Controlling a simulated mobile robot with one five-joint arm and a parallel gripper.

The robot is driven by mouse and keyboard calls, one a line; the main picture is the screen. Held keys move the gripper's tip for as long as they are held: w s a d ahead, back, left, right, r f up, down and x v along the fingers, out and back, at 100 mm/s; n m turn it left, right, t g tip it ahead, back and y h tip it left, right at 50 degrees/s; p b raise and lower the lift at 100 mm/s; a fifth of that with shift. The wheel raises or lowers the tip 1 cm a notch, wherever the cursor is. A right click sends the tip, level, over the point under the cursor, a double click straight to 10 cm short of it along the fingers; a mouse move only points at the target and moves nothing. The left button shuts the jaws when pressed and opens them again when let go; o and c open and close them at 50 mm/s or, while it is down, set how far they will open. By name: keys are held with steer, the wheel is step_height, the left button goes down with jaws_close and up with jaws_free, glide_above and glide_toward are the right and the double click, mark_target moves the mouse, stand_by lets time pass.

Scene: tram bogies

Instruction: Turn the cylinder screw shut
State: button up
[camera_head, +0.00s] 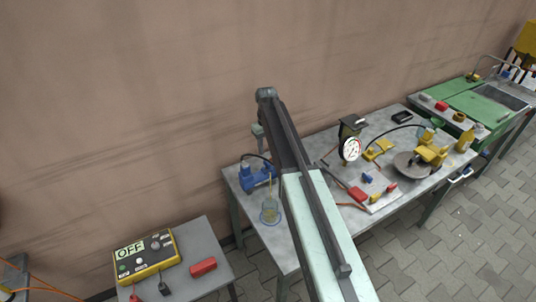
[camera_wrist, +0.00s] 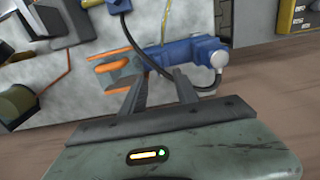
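A blue device (camera_head: 258,176) with a black hose stands at the left end of the grey workbench. In the wrist view the blue device (camera_wrist: 185,52) lies beyond my fingers, with orange prongs (camera_wrist: 112,68) at its left end and a grey round fitting at its right. I cannot tell which part is the cylinder screw. My gripper (camera_wrist: 161,76) is open, with a gap between its two fingers and nothing seen held. In the head view its tips are not clear, but the wrist end hangs just above the blue device.
A pressure gauge (camera_head: 350,149), a red-handled tool (camera_head: 357,194) and yellow parts lie further right. A control box reading OFF (camera_head: 145,254) sits on a side table (camera_head: 205,236). The wall is close behind.

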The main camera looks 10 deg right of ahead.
mark_target(267, 161)
steer(key=shift+s+a, duration=0.1)
step_height(267, 161, down, 8)
steer(key=b, duration=0.8)
steer(key=shift+r, duration=0.25)
jaws_close()
